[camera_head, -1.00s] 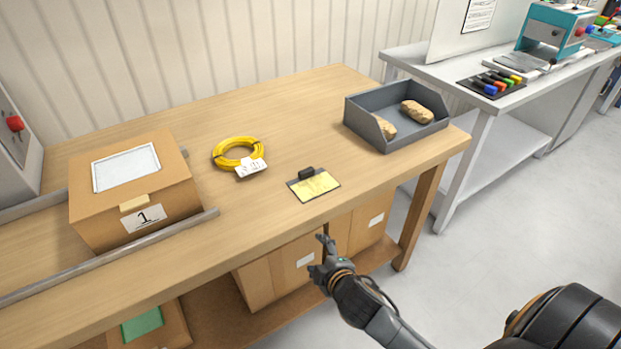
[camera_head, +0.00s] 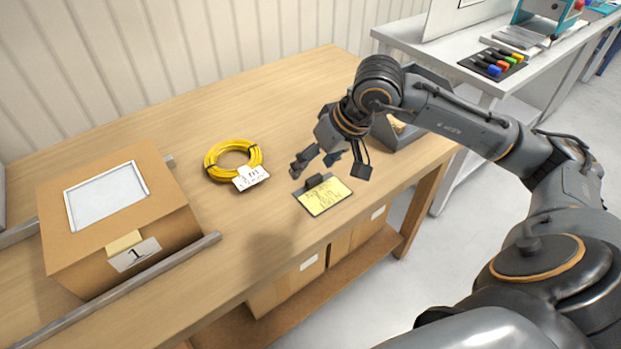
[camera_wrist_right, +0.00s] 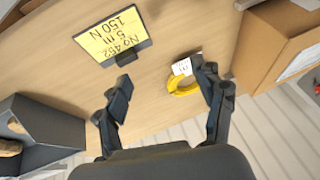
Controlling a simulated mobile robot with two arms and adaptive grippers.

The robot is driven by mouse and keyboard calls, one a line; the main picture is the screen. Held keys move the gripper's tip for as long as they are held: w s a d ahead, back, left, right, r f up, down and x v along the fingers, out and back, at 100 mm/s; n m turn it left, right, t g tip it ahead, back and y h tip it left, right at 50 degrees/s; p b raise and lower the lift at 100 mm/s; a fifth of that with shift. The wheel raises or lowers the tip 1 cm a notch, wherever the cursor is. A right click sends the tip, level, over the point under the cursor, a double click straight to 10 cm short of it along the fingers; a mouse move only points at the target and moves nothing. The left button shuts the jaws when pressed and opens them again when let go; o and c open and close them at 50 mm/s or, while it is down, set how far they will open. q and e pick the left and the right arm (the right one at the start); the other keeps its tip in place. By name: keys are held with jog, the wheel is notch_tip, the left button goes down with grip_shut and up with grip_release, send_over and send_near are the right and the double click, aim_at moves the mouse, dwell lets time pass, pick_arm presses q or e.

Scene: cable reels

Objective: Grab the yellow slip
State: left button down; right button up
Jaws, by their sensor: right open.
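The yellow slip (camera_head: 325,197) lies on a dark clipboard with a black clip (camera_head: 314,180) near the front edge of the wooden table. It shows handwriting, and in the right wrist view the slip (camera_wrist_right: 112,36) reads "No 452, 5 m, 150 N". My right gripper (camera_head: 320,160) is open and empty, above the table just behind the clip. In the right wrist view the open fingers (camera_wrist_right: 165,100) are apart, with the slip beyond them at the upper left. My left gripper is not in view.
A yellow cable coil (camera_head: 208,163) with a white tag (camera_head: 251,178) lies left of the slip. A cardboard box (camera_head: 120,215) marked 1 stands between metal rails (camera_head: 150,290). A grey bin (camera_head: 408,136) is at the right, partly hidden by my arm. Bare tabletop lies behind the coil.

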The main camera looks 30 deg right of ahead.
jog(key=h, duration=0.2)
send_near(314, 177)
jog(key=f, duration=0.1)
jog(key=f+p, duration=0.1)
jog(key=shift+w+a+f+n, duration=0.1)
jog(key=shift+w+f+n, duration=0.15)
jog(key=shift+f+n, duration=0.05)
jog(key=shift+w+f, duration=0.2)
jog(key=shift+f, duration=0.3)
jog(key=shift+w+a+f+p, duration=0.1)
jog(key=shift+w+f+p, duration=0.05)
jog(key=shift+f+p, duration=0.15)
jog(key=x, duration=0.1)
jog(key=p+x, duration=0.1)
jog(key=x, duration=0.1)
jog(key=shift+w+a+f, duration=0.1)
jog(key=shift+w+f, duration=0.05)
jog(key=shift+w, duration=0.2)
jog(key=shift+w+f, duration=0.2)
jog(key=shift+f, duration=0.2)
